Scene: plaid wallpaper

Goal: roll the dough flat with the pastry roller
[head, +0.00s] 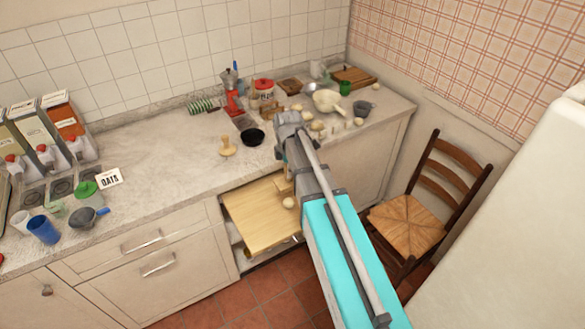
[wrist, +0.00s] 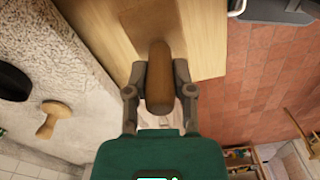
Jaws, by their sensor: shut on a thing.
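In the head view my arm hides most of the gripper above this board (head: 255,218). A bit of pale wood (head: 284,187) shows beside the arm. A small pale round lump (head: 289,203) shows just below it; I cannot tell whether this is the dough or part of the tool. No flattened dough is visible.
A pale wooden tool (head: 227,149) and a black bowl (head: 252,137) stand on the counter behind the board. Several pale round items and bowls crowd the counter's right end. A chair (head: 425,205) stands at right. The board's left part is bare.

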